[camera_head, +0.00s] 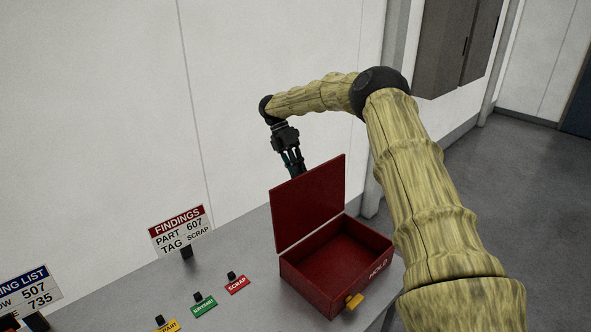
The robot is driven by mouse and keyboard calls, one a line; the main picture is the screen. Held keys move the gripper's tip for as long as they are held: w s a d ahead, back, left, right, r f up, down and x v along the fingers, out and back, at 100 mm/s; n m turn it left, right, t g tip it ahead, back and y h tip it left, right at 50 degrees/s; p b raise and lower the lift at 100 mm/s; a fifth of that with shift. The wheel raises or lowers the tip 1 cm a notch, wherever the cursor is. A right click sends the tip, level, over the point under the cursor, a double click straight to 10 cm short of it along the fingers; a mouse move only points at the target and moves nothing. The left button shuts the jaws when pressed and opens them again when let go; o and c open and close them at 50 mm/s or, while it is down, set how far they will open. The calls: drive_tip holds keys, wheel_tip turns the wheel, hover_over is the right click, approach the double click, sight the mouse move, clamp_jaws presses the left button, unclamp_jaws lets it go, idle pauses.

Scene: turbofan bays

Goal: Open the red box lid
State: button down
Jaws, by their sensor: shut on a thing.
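The red box (310,288) stands at the right end of the grey bench, marked HOLD, with a yellow latch (354,301) on its front. Its lid (308,205) is raised and stands roughly upright at the back left side of the box. The visible inside of the box looks empty. My gripper (294,166) is at the top edge of the lid, shut on it. Its fingertips are partly hidden behind the lid.
On the grey bench (130,290) a FINDINGS sign (181,230) reads PART 607, TAG SCRAP. Red (237,285), green (203,307) and yellow (168,326) tags lie in front of it. Another sign (30,292) stands at left. A white wall is close behind.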

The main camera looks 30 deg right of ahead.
drive_tip(key=c, duration=1.5)
unclamp_jaws()
drive_tip(key=f, duration=0.2)
drive_tip(key=shift+s+f, duration=0.3)
drive_tip(key=shift+f, duration=0.05)
drive_tip(key=shift+w+d+f, duration=0.15)
drive_tip(key=shift+w+d, duration=0.1)
drive_tip(key=shift+w, duration=0.25)
drive_tip(key=shift+s+v, duration=0.15)
drive_tip(key=shift+v, duration=2.9)
drive_tip(key=shift+s+v, duration=0.15)
drive_tip(key=shift+v, duration=2.95)
